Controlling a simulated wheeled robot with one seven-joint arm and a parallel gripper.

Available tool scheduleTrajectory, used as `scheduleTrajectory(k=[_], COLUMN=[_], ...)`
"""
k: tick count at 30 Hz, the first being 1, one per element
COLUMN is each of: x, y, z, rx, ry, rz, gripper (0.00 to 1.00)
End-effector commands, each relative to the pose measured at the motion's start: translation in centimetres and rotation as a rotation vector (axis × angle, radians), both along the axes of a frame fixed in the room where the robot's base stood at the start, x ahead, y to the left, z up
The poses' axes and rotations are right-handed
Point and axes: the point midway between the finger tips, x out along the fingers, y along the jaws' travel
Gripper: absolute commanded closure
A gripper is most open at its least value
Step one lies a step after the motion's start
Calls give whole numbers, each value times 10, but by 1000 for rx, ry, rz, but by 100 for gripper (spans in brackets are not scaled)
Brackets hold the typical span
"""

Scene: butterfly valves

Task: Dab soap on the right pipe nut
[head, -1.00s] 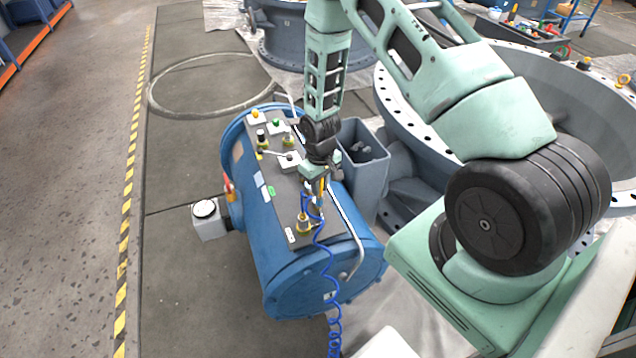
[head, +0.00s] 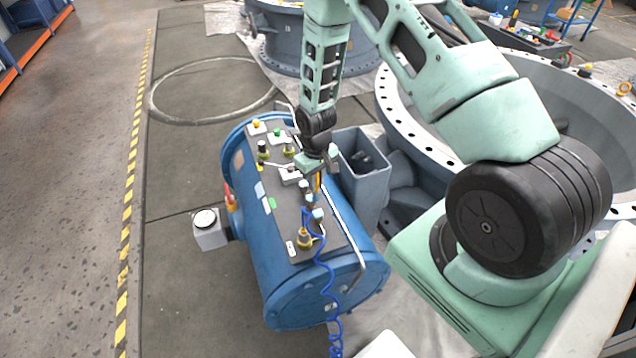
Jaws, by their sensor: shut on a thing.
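My gripper (head: 314,164) points down above the dark top panel (head: 281,212) of the blue tank (head: 255,245). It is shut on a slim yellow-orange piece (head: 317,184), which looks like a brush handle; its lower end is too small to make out. Just below are several small pale caps or fittings, one of them a pale fitting (head: 318,214). A brass fitting (head: 304,239) with a blue coiled hose (head: 323,272) stands at the panel's near end. Two dark-topped brass fittings (head: 263,151) stand at the far end. I cannot tell which is the right pipe nut, or whether the tool touches anything.
A grey open box (head: 368,183) stands right of the tank. Buttons, including a green one (head: 277,136), sit on the panel's far end. A bent pale pipe (head: 345,225) runs along the tank's right side. A large grey flanged ring (head: 570,110) lies at right. Floor at left is clear.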

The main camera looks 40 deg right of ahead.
Motion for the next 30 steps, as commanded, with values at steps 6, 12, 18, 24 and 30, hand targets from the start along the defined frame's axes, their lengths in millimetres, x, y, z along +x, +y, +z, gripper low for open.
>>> scheduleTrajectory(k=[6,12,18,24,30], x=[4,7,7,7,6], y=[2,4,4,4,4], z=[24,37,37,37,36], rx=[0,0,0,0,0], ry=[-1,-1,0,0,0], rz=[1,1,1,1,1], gripper=[100,100,100,100,100])
